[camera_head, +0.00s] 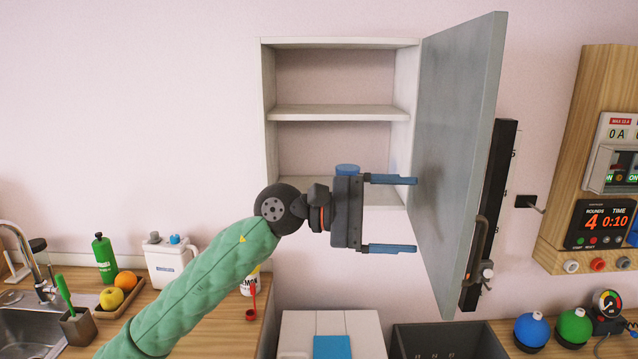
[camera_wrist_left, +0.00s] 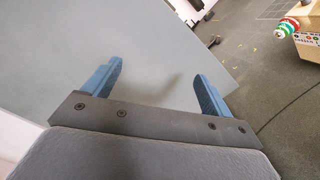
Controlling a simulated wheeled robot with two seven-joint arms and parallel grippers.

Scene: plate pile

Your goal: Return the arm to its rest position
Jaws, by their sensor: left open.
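My left arm, in a green padded sleeve, comes in from the lower left in the head view. My left gripper (camera_head: 392,214) is raised in front of the wall cabinet, its two blue fingers spread wide and pointing right. Nothing is between the fingers. The grey cabinet door (camera_head: 452,150) stands swung open just right of the fingertips; I cannot tell whether they touch it. In the left wrist view the blue fingers of the gripper (camera_wrist_left: 158,82) are apart in front of the grey door panel (camera_wrist_left: 150,40). My right gripper is not in view.
The open white cabinet (camera_head: 338,112) has empty visible shelves. A dark grey crate (camera_head: 450,340) stands below the door. Blue and green round-bodied objects sit on the right counter. Fruit on a tray, a green bottle (camera_head: 104,258), a white jug (camera_head: 168,262) and the sink are at left.

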